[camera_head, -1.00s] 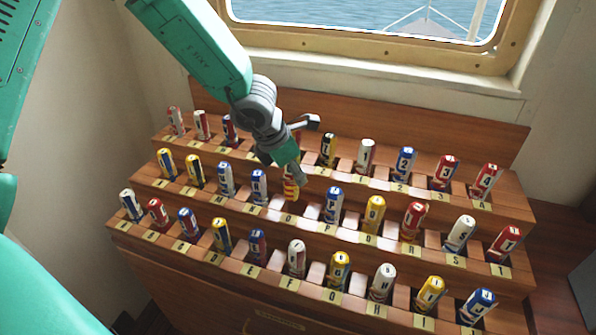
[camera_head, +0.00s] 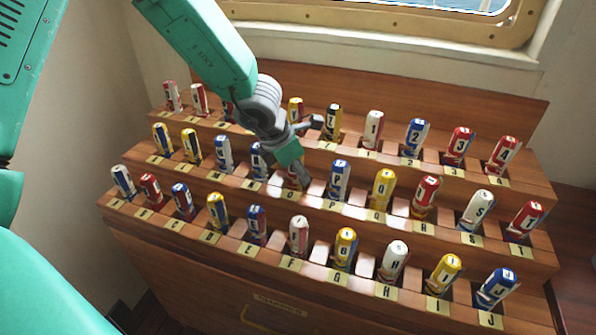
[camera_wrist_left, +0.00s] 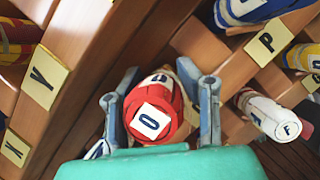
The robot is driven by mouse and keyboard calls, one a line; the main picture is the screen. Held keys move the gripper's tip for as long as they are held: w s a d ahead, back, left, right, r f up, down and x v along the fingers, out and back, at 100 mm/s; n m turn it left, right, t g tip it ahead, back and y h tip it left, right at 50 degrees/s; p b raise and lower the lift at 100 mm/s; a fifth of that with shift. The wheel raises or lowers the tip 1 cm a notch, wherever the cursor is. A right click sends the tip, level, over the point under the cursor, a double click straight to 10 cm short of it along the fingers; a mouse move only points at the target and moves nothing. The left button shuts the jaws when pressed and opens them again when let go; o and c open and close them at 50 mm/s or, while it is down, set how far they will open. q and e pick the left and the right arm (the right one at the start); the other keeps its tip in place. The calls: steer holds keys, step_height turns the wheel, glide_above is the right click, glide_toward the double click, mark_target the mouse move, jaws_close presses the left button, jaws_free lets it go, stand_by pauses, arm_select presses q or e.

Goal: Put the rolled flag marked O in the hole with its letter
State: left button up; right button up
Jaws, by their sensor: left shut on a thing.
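The rolled flag marked O (camera_wrist_left: 152,115), red with a white lettered top, sits between the two fingers of my left gripper (camera_wrist_left: 158,108) in the left wrist view. In the head view my left gripper (camera_head: 298,172) is over the middle row of the wooden rack, at the slot by the O label (camera_head: 290,194), left of the P flag (camera_head: 339,180). The gripper is shut on the O flag, which is mostly hidden behind the fingers. How deep its lower end is in the hole cannot be told. My right gripper is not in view.
The stepped wooden rack (camera_head: 180,270) holds several upright rolled flags in three rows. The P flag stands close to the right of my gripper, and another flag (camera_head: 259,160) close to its left. The window (camera_head: 400,12) is behind.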

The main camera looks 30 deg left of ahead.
arm_select(q)
steer(key=shift+d+r, duration=0.2)
steer(key=shift+d, duration=0.35)
steer(key=o, duration=1.3)
steer(key=shift+c, duration=0.2)
steer(key=shift+a, duration=0.45)
steer(key=v, duration=1.1)
steer(key=shift+s+r, duration=0.2)
steer(key=shift+s, duration=0.05)
steer(key=shift+d, duration=0.1)
